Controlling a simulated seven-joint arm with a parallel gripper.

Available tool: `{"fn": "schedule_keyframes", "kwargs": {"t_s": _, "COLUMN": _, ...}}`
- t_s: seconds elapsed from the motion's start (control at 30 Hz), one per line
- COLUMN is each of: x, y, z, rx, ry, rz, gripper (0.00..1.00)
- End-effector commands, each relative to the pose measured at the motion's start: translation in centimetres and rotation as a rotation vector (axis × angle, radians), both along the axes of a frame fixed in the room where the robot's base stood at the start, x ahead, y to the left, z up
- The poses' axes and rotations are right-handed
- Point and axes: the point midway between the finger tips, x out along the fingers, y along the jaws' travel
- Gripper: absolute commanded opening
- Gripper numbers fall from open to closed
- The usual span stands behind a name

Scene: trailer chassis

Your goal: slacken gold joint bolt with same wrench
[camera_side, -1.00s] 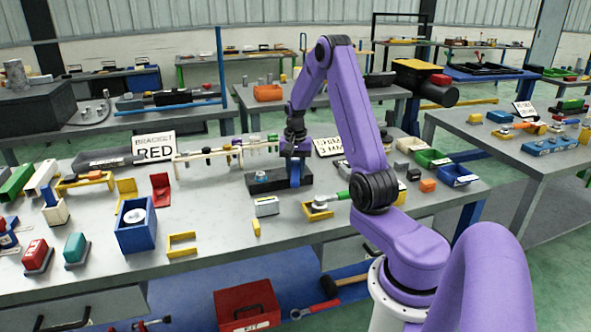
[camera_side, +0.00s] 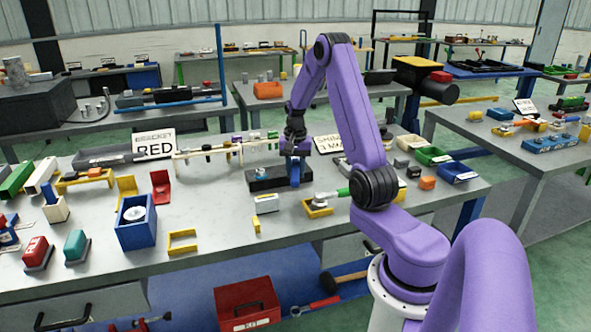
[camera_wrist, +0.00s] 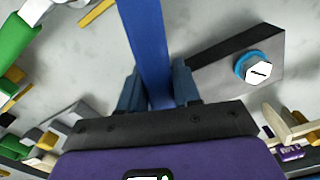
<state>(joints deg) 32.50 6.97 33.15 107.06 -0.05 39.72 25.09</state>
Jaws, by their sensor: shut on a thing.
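My gripper (camera_side: 295,150) is shut on a blue bar-shaped tool, which looks like the wrench (camera_side: 295,176). It stands over a dark block (camera_side: 262,182) on the bench. In the wrist view the blue wrench (camera_wrist: 148,45) runs from between my gripper's fingers (camera_wrist: 160,88) to the top edge, so its working end is out of view. A silver hex-headed bolt (camera_wrist: 259,71) with a blue ring sits on the grey block (camera_wrist: 220,88), to the right of the wrench and apart from it. I cannot make out a gold bolt; it may be hidden.
A white-and-grey box (camera_side: 266,204) and a yellow tray (camera_side: 318,209) with a green-handled tool lie in front of the block. A rack (camera_side: 222,150) and a white sign (camera_side: 329,144) stand behind. Bare bench shows at front centre.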

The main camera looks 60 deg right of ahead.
Motion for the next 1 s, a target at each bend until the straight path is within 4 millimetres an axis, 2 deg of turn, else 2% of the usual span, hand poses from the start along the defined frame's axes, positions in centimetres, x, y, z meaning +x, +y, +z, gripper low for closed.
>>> {"fn": "schedule_keyframes", "kwargs": {"t_s": 0.03, "x": 0.0, "y": 0.0, "z": 0.1, "rx": -0.001, "ry": -0.002, "rz": 0.0, "gripper": 0.13}}
{"fn": "schedule_keyframes", "kwargs": {"t_s": 0.07, "x": 0.0, "y": 0.0, "z": 0.1, "rx": -0.001, "ry": -0.002, "rz": 0.0, "gripper": 0.03}}
{"fn": "schedule_keyframes", "kwargs": {"t_s": 0.1, "x": 0.0, "y": 0.0, "z": 0.1, "rx": -0.001, "ry": -0.002, "rz": 0.0, "gripper": 0.0}}
{"fn": "schedule_keyframes", "kwargs": {"t_s": 0.33, "x": -0.2, "y": -0.2, "z": 0.1, "rx": -0.001, "ry": -0.002, "rz": 0.024, "gripper": 0.0}}
{"fn": "schedule_keyframes", "kwargs": {"t_s": 0.7, "x": -1.1, "y": -0.7, "z": 0.1, "rx": -0.002, "ry": -0.001, "rz": 0.152, "gripper": 0.0}}
{"fn": "schedule_keyframes", "kwargs": {"t_s": 1.0, "x": -1.2, "y": -0.8, "z": 0.1, "rx": -0.002, "ry": -0.001, "rz": 0.165, "gripper": 0.0}}
